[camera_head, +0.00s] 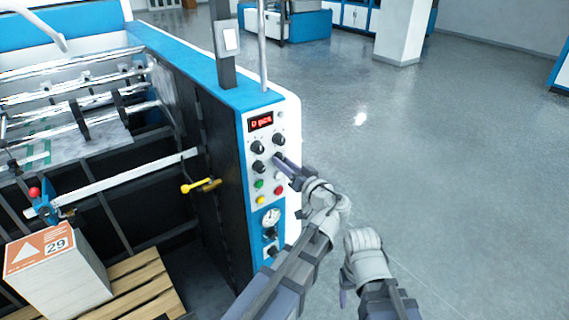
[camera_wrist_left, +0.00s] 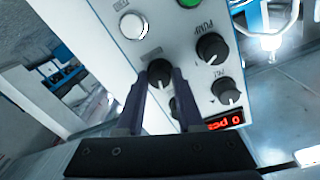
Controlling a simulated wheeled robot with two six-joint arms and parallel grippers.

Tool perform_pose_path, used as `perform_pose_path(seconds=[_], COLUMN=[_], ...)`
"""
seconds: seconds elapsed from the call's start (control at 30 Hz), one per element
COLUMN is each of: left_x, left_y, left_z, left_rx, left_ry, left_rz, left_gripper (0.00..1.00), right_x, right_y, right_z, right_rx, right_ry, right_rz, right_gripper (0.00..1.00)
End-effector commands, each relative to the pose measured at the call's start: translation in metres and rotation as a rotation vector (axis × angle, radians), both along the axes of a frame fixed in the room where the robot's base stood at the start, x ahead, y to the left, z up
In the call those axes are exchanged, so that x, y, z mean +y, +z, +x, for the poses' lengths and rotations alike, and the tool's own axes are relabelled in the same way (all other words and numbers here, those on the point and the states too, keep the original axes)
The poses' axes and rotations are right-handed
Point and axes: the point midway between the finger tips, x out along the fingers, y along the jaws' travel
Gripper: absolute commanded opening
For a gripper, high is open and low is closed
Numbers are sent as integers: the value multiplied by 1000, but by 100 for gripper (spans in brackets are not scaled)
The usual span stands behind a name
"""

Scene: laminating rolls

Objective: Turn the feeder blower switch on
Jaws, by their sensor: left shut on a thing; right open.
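The control panel (camera_head: 287,215) is on the end of the blue and white machine. Its upper part has black rotary switches in two columns below a red display (camera_head: 261,122). My left gripper (camera_head: 279,159) reaches the lower switch of the right column. In the left wrist view, the panel appears upside down, and my left gripper (camera_wrist_left: 158,88) is shut on that black switch (camera_wrist_left: 160,72), one finger on each side. My right gripper (camera_head: 345,294) is open and empty, low over the floor, away from the panel.
Close to the held switch are the pump switch (camera_wrist_left: 212,47), another switch (camera_wrist_left: 228,91) and a white feed button (camera_wrist_left: 133,27). Green (camera_head: 258,184) and red (camera_head: 279,191) buttons sit below the switches. Open floor (camera_head: 450,160) lies to the right.

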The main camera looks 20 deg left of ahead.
Motion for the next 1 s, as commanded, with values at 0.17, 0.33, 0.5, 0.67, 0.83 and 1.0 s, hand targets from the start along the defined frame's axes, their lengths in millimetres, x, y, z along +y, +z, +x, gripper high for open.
perform_pose_path(seconds=[0.17,0.33,0.5,0.67,0.83,1.0], left_x=[-1,-1,-1,-1,-2,-2], left_y=[1,1,1,1,1,1], left_z=[0,0,0,1,1,1], left_rx=[133,260,378,473,550,602], left_ry=[-2,-1,-2,-3,-4,-4], left_rz=[104,203,294,368,428,468], left_gripper=[0,0,0,0,0,0], right_x=[0,0,0,0,0,0], right_y=[3,5,7,8,8,9], right_z=[0,0,0,0,0,0], right_rx=[0,0,0,0,0,0], right_ry=[-1,-1,-2,-2,-2,-2], right_rz=[0,0,0,0,0,0], right_gripper=[66,66,66,66,66,66])
